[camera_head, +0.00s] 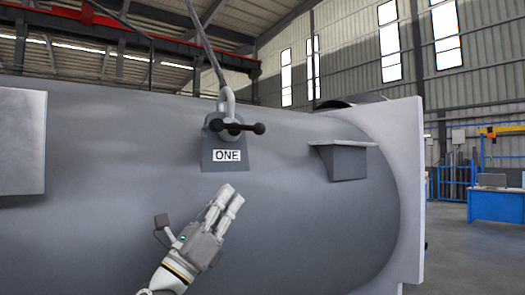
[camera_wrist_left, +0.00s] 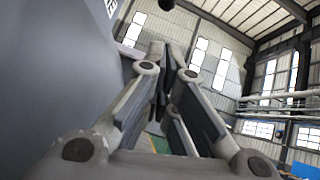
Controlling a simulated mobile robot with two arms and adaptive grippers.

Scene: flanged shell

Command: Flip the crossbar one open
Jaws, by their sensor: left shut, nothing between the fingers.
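The crossbar (camera_head: 240,128) is a short black bar with round knobs at its ends. It lies roughly level across the front of a grey bracket (camera_head: 212,159) marked "ONE", below a grey hook or shackle (camera_head: 229,100) with a cable rising from it. My left gripper (camera_head: 232,194) is below the bracket, apart from it, with its fingers pointing up. It is shut and empty. In the left wrist view its fingers (camera_wrist_left: 167,56) come together, and a dark round knob (camera_wrist_left: 166,4) shows beyond them at the top edge. My right gripper is out of view.
The bracket sits on a large grey cylindrical shell (camera_head: 100,150) with a pale flange (camera_head: 412,180) at right. A second small bracket (camera_head: 343,160) juts out right of "ONE". A flat grey plate (camera_head: 20,140) is at far left. A blue bench (camera_head: 497,205) stands far right.

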